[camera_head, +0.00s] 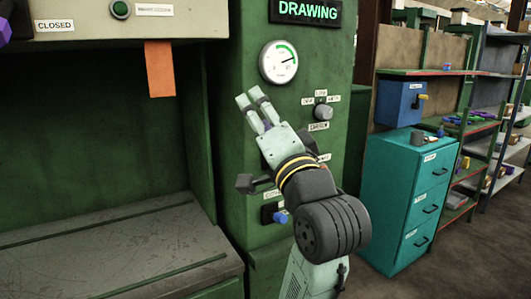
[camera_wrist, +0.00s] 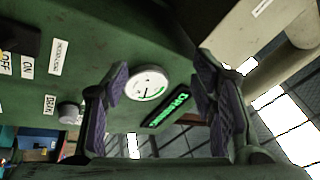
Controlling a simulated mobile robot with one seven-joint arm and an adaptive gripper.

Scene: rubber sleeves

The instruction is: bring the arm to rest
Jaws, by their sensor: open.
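My gripper (camera_head: 254,106) is raised in front of the green machine panel in the head view, its fingers pointing up and to the left. In the wrist view its two purple-padded fingers (camera_wrist: 160,95) stand apart with nothing between them. The gripper is open and empty. Beyond the fingers in the wrist view are the round white gauge (camera_wrist: 147,82) and the lit green "DRAWING" sign (camera_wrist: 168,107). The gauge also shows in the head view (camera_head: 279,62), above and to the right of the fingertips. I cannot tell the exact gap between fingers and panel.
A grey knob (camera_head: 322,112) is on the panel right of my gripper, and a blue-ended lever (camera_head: 281,217) is below it. An orange tag (camera_head: 160,69) hangs at the left machine opening, above a scratched grey bed (camera_head: 110,245). A teal cabinet (camera_head: 405,200) stands right of my arm.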

